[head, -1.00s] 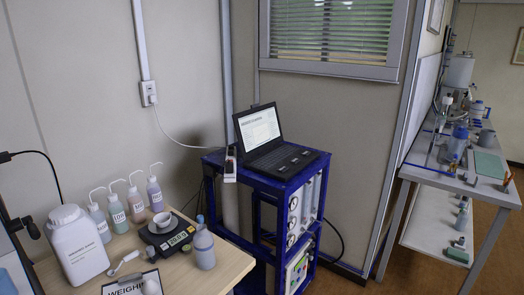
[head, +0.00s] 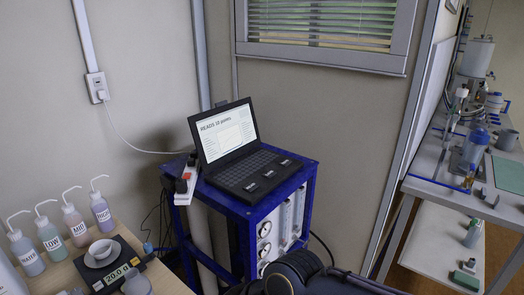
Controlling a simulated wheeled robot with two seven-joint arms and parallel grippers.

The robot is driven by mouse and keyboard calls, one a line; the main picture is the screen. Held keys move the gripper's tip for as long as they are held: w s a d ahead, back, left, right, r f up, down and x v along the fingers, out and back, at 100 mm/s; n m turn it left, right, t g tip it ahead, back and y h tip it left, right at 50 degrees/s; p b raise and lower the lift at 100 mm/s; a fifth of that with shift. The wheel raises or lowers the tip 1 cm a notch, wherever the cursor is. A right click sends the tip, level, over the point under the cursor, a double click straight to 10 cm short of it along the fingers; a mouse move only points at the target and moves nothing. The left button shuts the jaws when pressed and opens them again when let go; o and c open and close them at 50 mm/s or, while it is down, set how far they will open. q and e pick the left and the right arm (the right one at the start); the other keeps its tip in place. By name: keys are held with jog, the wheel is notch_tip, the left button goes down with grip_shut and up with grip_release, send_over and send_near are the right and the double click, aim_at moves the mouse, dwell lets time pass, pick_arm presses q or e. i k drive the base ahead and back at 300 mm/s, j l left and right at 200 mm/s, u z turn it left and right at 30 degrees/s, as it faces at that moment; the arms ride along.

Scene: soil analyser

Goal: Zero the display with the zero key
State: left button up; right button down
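A black laptop (head: 235,155) stands open on top of a blue frame rack (head: 250,208). Its lit white screen (head: 225,132) carries a heading that seems to begin with "READS" and smaller text that I cannot read. Three dark keys with small white labels lie along the front of its keyboard side; the middle key (head: 268,174) is like the others, and I cannot tell which one is the zero key. A dark arm part of mine shows at the bottom edge, below the rack's front. Neither gripper's fingers are in view.
A white power strip (head: 186,182) stands at the rack's left edge. A grey bench with labware is at right.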

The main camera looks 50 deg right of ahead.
aim_at(286, 162)
jog(key=i+l+u, duration=0.15)
jog(key=l, duration=1.25)
jog(key=i+l+u, duration=0.1)
jog(key=l, duration=1.35)
